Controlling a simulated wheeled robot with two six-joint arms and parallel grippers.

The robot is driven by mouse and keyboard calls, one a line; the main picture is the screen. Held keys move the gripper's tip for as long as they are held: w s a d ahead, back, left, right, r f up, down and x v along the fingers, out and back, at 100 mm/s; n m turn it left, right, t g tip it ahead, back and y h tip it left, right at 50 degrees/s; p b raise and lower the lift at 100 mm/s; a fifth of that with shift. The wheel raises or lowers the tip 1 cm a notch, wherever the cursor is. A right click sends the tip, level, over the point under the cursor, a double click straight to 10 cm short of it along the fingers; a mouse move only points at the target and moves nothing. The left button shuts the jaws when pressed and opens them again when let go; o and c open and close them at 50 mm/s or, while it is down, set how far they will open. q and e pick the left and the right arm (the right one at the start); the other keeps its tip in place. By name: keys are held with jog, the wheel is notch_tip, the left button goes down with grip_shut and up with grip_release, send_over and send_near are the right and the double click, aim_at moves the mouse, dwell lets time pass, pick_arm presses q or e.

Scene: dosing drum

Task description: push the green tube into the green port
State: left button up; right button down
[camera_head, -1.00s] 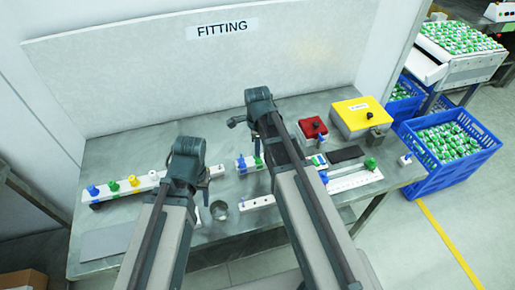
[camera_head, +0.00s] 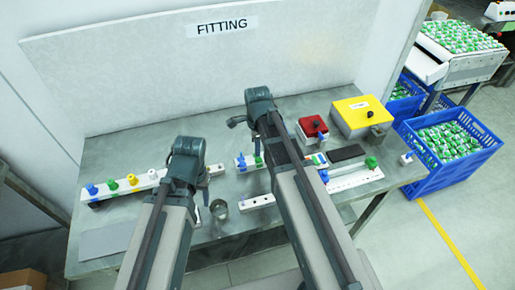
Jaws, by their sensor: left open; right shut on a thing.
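A green tube-like piece (camera_head: 258,161) stands on a small white block (camera_head: 248,160) in the middle of the table, beside a blue one (camera_head: 240,164). A green fitting (camera_head: 112,186) sits in the white strip at the left. A green knob (camera_head: 371,162) is on a white rail at the right. I cannot tell which green piece is the port. My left gripper (camera_head: 203,181) shows only as a dark part behind its arm, near the middle of the table, and is open.
A red box (camera_head: 313,130), a yellow box (camera_head: 361,117) and a dark pad (camera_head: 346,153) are at the right. A grey mat (camera_head: 106,241) lies front left. The table's back left is clear.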

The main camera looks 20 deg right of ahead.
pick_arm(q)
jog(key=shift+f+b, duration=0.95)
jog(key=shift+f, duration=0.1)
pick_arm(e)
jog(key=shift+f, duration=1.05)
pick_arm(q)
jog(key=shift+r, duration=0.1)
pick_arm(e)
jog(key=shift+r, duration=0.1)
jog(key=c, duration=0.9)
grip_release()
pick_arm(q)
jog(key=shift+r, duration=0.1)
pick_arm(e)
jog(key=shift+r, duration=0.15)
notch_tip(320, 180, up, 14)
jog(key=p, duration=1.4)
jog(key=shift+f, duration=0.2)
pick_arm(q)
notch_tip(320, 180, up, 14)
jog(key=shift+f, duration=0.25)
pick_arm(e)
grip_shut()
